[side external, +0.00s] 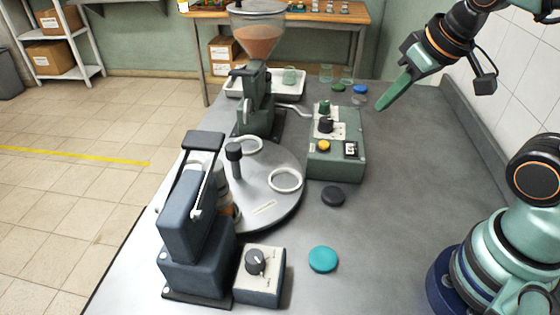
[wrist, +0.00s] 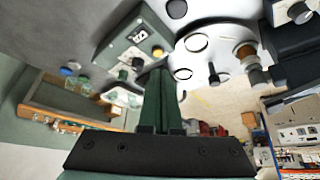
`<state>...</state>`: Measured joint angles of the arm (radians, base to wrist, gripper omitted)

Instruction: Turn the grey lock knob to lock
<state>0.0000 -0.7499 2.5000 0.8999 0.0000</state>
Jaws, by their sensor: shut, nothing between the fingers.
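A dark grey knob (side external: 256,261) with a pale pointer mark sits on a small box with a white lettered plate at the front of the bench. The lettering is too small to read. In the wrist view, the knob (wrist: 300,13) shows at the upper right corner. A green control box (side external: 336,160) carries another dark knob (side external: 326,125), a green knob (side external: 324,107), a yellow button and a switch. My gripper (side external: 382,106) is shut and empty, raised over the bench's far right side, well away from the front knob. Its green fingers (wrist: 160,85) show together in the wrist view.
A round grey turntable (side external: 265,205) with white rings and a dark post lies mid-bench. A blue-grey lever press (side external: 190,225) stands beside the front box. A grinder with a hopper (side external: 258,35) stands behind. A teal lid (side external: 323,259) and a black lid (side external: 333,196) lie on the bench. The right side is mostly clear.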

